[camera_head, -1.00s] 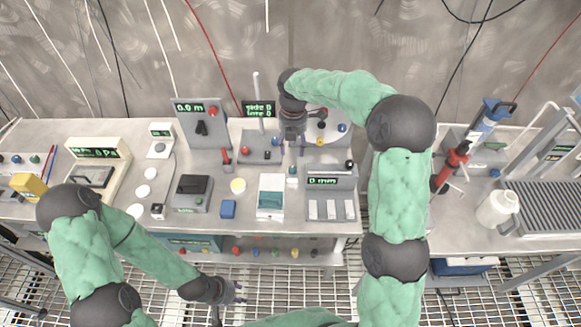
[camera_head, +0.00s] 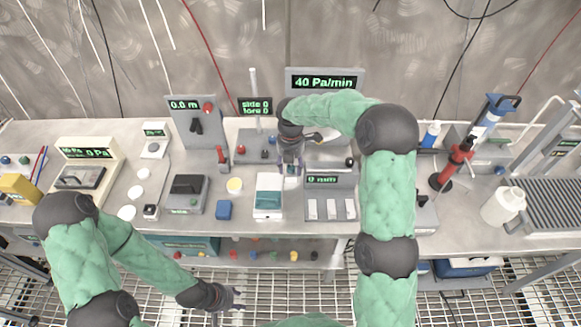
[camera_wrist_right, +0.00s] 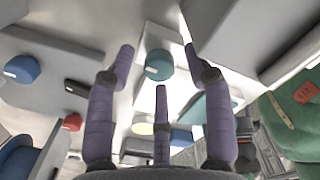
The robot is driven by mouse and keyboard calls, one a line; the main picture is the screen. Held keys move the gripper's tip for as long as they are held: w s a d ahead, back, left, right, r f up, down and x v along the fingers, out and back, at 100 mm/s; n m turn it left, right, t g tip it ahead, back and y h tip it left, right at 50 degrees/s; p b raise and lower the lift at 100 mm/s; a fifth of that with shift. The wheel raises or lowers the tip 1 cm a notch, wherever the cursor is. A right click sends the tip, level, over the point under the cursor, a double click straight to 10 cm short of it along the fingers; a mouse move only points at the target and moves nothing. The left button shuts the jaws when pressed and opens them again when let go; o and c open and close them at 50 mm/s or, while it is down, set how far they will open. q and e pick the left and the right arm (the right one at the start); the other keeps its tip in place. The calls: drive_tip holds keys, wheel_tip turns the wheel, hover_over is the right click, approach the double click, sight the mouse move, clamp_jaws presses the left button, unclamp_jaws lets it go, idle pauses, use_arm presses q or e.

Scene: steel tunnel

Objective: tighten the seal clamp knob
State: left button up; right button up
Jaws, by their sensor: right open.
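A round teal knob (camera_wrist_right: 159,64) with a small white mark shows in the right wrist view, beyond and between the fingertips of my right gripper (camera_wrist_right: 160,72). I cannot tell for sure that it is the seal clamp knob. The gripper is open, with a gap between its fingers and the knob. In the head view my right gripper (camera_head: 291,164) is low over the back middle of the bench, left of the "0 mm" panel (camera_head: 342,181), and it hides what lies under it. My left gripper (camera_head: 224,296) is in front of the bench, away from the controls; its jaw state is unclear.
A "40 Pa/min" display (camera_head: 324,82) stands behind my right arm. A grey "0.0 m" panel (camera_head: 183,121) and a red-handled lever (camera_head: 222,158) are to the left. A red and blue tool (camera_head: 456,158) and a white jug (camera_head: 502,206) are at the right.

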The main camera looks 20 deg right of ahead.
clamp_jaws()
drive_tip(key=shift+f, duration=0.1)
drive_tip(key=shift+s, duration=0.1)
idle(0.7)
